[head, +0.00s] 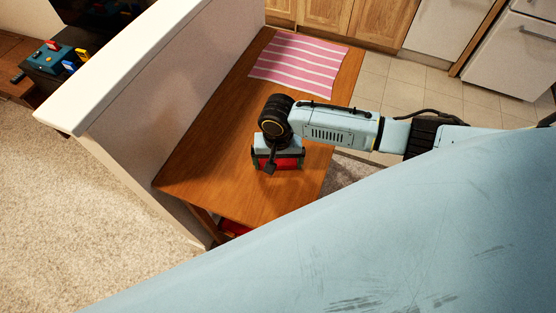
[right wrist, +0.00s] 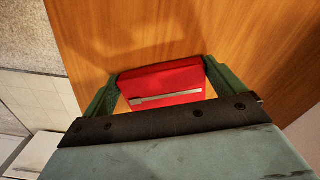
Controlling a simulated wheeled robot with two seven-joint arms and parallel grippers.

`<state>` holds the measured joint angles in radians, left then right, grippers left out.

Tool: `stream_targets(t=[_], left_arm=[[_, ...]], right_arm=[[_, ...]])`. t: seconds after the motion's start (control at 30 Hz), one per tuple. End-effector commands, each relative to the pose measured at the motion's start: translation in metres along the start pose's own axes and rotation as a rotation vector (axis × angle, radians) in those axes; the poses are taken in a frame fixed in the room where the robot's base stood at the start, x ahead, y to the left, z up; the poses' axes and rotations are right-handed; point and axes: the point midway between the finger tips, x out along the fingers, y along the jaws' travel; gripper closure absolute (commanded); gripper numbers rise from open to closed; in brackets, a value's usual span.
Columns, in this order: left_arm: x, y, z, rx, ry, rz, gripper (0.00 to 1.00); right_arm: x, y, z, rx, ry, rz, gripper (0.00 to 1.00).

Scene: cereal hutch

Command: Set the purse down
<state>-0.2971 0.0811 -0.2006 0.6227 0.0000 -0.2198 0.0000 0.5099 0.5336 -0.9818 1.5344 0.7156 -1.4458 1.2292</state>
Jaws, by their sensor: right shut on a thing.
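The purse is red with a pale metal bar along it. In the right wrist view the purse (right wrist: 165,85) sits between the two dark green fingers of my right gripper (right wrist: 162,85), which is shut on it. In the head view the purse (head: 280,162) shows below my right gripper (head: 278,160), over the wooden table (head: 225,170). The gripper hides part of it. I cannot tell whether the purse touches the table top. My left gripper is not in view.
A pink striped cloth (head: 300,65) lies at the table's far end. A low wall (head: 180,75) runs along the table's left side. Bare wood surrounds the purse. Something red (head: 233,228) shows under the table's near edge.

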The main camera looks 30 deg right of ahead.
Motion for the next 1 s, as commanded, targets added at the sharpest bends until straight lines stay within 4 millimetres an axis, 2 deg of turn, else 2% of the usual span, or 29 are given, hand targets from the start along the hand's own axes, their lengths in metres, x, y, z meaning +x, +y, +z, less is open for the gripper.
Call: stream_targets(t=[0.23,0.27,0.3,0.6,0.77,1.0], left_arm=[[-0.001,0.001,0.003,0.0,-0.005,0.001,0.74],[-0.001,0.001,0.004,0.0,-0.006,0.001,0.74],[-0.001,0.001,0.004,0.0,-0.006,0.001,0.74],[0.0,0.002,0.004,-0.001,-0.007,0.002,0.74],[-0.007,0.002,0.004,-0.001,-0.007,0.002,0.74],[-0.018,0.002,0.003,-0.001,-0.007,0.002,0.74]], right_arm=[[0.002,-0.001,0.0,0.0,0.0,-0.001,0.3],[0.002,-0.001,0.0,-0.001,0.0,-0.001,0.04],[0.002,-0.001,0.0,-0.001,0.0,-0.002,0.0],[-0.002,0.0,-0.001,-0.001,0.002,-0.001,0.0],[-0.026,-0.001,-0.001,-0.002,0.002,-0.003,0.0],[-0.08,-0.001,-0.001,-0.001,0.001,-0.002,0.0]])
